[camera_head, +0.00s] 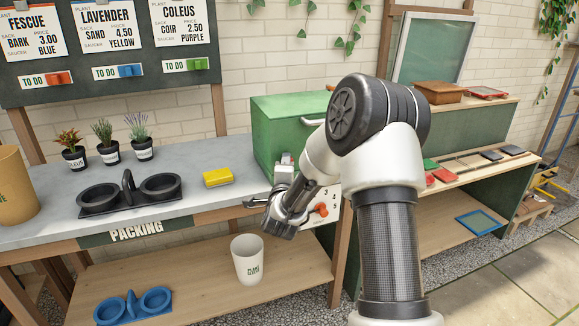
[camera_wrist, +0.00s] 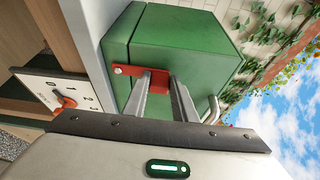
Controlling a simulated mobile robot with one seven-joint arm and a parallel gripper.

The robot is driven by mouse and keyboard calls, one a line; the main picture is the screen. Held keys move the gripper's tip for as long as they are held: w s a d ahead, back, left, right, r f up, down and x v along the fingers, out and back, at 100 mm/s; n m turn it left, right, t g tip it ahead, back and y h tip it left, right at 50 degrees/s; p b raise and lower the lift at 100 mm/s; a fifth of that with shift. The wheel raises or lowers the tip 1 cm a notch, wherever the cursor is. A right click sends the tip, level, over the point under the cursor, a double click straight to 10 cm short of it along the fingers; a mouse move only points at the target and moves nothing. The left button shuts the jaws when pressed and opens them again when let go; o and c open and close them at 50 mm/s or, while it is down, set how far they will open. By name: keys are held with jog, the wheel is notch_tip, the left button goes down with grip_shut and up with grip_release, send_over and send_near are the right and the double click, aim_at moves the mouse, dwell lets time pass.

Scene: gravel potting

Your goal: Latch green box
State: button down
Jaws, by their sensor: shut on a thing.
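The green box (camera_head: 268,125) stands at the right end of the grey worktop, and its lid looks closed. It fills the upper middle of the wrist view (camera_wrist: 185,40). A red latch (camera_wrist: 125,70) with a bolt is on its front. My gripper (camera_wrist: 160,80) is shut on the latch, with the two metal fingers reaching to it. In the head view my gripper (camera_head: 286,164) is at the box's front, and my arm hides the latch and much of the box. A pale handle (camera_wrist: 212,108) shows on the box's right side in the wrist view.
A white panel with an orange knob (camera_head: 320,209) is below the worktop edge beside my gripper. A yellow sponge-like block (camera_head: 218,177), a black double saucer (camera_head: 128,193) and several potted plants (camera_head: 108,145) stand left. A white pot (camera_head: 247,258) is on the lower shelf.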

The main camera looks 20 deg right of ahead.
jog(key=shift+a, duration=0.15)
dwell(0.4)
jog(key=c, duration=1.4)
grip_release()
jog(key=shift+c, duration=0.2)
jog(key=shift+s, duration=0.1)
jog(key=p+v, duration=0.1)
jog(key=v, duration=1.6)
jog(key=shift+f, duration=0.2)
jog(key=shift+n, duration=0.3)
